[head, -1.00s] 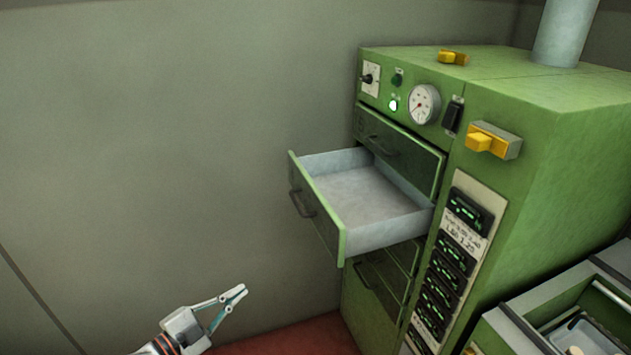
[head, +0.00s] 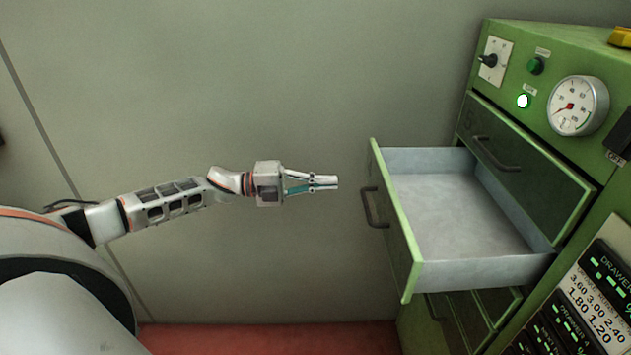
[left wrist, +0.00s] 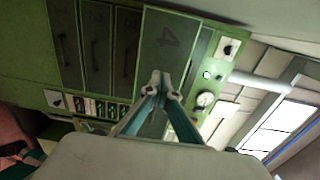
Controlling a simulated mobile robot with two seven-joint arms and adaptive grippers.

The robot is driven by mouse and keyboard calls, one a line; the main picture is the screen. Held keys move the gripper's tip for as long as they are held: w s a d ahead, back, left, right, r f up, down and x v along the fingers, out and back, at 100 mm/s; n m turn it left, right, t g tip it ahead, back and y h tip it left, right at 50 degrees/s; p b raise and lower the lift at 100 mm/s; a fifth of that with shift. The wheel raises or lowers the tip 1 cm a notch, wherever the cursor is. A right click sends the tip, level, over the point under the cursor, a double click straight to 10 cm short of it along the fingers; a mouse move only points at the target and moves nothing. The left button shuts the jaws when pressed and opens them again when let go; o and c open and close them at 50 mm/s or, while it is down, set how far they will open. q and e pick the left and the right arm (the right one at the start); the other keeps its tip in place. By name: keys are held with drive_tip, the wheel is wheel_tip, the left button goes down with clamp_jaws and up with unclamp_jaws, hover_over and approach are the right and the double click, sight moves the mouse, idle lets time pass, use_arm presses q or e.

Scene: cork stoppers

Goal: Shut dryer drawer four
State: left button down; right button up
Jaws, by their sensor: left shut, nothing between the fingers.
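Drawer four (head: 392,225) is pulled far out of the green dryer (head: 548,85); its pale tray is empty. Its green front carries a dark bar handle (head: 372,208). In the left wrist view its front (left wrist: 168,45) shows a number 4. My left gripper (head: 336,181) is shut and empty, pointing right at the drawer front. In the head view it is left of the front, near handle height, with a small gap. Its closed tips also show in the left wrist view (left wrist: 160,78).
A shut drawer (head: 520,165) sits above the open one, and other shut drawers (head: 465,315) sit below. Bare wall (head: 250,90) lies behind my arm.

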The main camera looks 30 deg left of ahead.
sight(374, 181)
use_arm(q)
drive_tip(key=x, duration=0.7)
drive_tip(key=shift+w+d+r+p, duration=0.1)
drive_tip(key=shift+p, duration=0.3)
drive_tip(key=shift+w+d, duration=0.3)
drive_tip(key=shift+d, duration=0.15)
use_arm(e)
drive_tip(key=shift+r, duration=0.1)
use_arm(q)
drive_tip(key=shift+w+d, duration=0.15)
drive_tip(key=shift+d, duration=0.1)
drive_tip(key=b+x, duration=0.1)
drive_tip(key=x, duration=0.6)
drive_tip(key=b+x, duration=0.1)
drive_tip(key=x, duration=0.6)
drive_tip(key=b+x, duration=0.1)
drive_tip(key=x, duration=0.6)
drive_tip(key=shift+w+d+f+b, duration=0.2)
drive_tip(key=shift+f+b, duration=0.1)
drive_tip(key=shift+f, duration=0.05)
drive_tip(key=shift+w+d, duration=0.4)
drive_tip(key=shift+d, duration=0.15)
drive_tip(key=shift+r, duration=0.25)
use_arm(e)
drive_tip(key=shift+w+d+f, duration=0.35)
drive_tip(key=shift+w+f, duration=0.25)
drive_tip(key=shift+f, duration=0.25)
